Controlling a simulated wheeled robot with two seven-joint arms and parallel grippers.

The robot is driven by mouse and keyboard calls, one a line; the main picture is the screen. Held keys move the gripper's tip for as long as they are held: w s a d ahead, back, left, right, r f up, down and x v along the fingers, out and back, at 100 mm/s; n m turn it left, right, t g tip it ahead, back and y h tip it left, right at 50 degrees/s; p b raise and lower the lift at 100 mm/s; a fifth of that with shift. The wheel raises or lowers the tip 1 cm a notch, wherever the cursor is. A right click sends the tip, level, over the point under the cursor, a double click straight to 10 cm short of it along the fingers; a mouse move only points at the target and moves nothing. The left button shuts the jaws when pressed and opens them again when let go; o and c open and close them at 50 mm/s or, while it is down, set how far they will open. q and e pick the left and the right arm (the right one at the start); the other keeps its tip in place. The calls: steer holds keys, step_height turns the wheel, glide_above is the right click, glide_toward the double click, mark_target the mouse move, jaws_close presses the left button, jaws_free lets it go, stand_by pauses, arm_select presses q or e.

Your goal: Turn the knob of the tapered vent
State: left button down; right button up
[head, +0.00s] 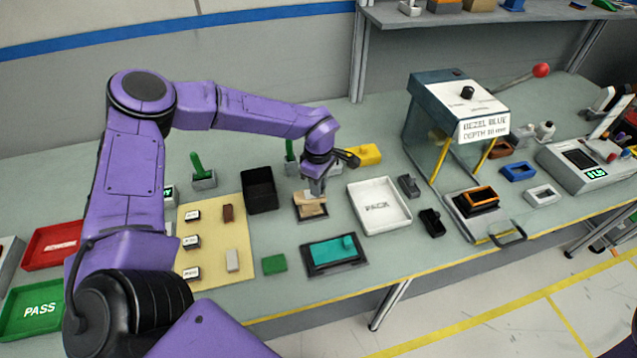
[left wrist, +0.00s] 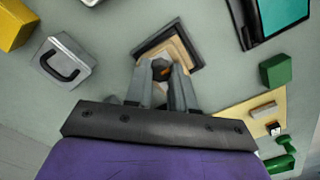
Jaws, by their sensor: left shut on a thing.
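The tapered vent, a tan piece (head: 312,211), sits in a dark tray on the bench below my left gripper (head: 316,188). In the left wrist view, the tan vent (left wrist: 182,50) and its dark frame lie just beyond the fingertips. My left gripper (left wrist: 161,72) is shut on a small dark knob (left wrist: 160,66) with an orange mark, held between the two grey fingers. The fingers hide part of the knob and vent. My right gripper is not in view.
A white tray (head: 355,192) stands right of the vent, a black bin (head: 260,187) left of it. A teal panel (head: 334,254) in a dark holder lies in front. A yellow block (head: 366,154) is behind. A beige mat (head: 210,214) with small parts lies left.

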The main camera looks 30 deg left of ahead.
arm_select(q)
steer(key=c, duration=0.9)
jaws_free()
steer(key=shift+c, duration=0.2)
step_height(320, 180, up, 11)
steer(key=b, duration=0.2)
steer(key=shift+f+b, duration=0.2)
steer(key=shift+b, duration=0.2)
steer(key=shift+s+f, duration=0.1)
